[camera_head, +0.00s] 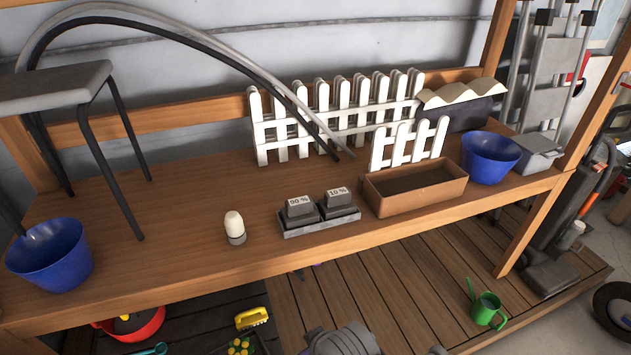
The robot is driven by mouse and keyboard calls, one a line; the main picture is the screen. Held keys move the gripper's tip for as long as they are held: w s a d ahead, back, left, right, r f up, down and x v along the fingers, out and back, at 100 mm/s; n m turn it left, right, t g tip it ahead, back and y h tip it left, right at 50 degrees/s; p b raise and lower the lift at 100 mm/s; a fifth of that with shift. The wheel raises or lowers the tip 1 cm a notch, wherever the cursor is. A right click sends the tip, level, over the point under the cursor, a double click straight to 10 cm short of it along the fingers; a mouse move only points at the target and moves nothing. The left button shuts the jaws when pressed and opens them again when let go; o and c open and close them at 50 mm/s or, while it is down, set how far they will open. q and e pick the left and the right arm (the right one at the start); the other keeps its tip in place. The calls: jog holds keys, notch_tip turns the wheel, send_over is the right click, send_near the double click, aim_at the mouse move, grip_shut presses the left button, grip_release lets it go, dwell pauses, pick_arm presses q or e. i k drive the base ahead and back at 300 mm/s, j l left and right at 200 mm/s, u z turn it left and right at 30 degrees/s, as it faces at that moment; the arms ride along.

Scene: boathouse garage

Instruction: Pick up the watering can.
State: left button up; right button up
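The green watering can (487,309) stands upright on the slatted wooden platform below the shelf, at the lower right of the head view. Its thin spout points up and to the left. Nothing is seen touching it. Neither my left nor my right gripper shows in this view.
The wooden shelf (185,215) runs above and behind the can. It holds blue pots (50,254), a brown planter box (412,190) and white picket fencing (345,110). A wooden post (527,228) stands right of the can. Bare slats (410,290) lie left of it.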

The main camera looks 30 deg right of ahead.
aim_at(483, 310)
jog(key=z, duration=2.75)
jog(key=u, duration=2.75)
jog(key=k+l, duration=0.1)
jog(key=l, duration=0.3)
jog(key=k+l+z, duration=0.1)
jog(key=l, duration=0.35)
jog(key=k+l, duration=0.15)
jog(key=l, duration=0.25)
jog(key=k+l+z, duration=0.1)
jog(key=l, duration=0.35)
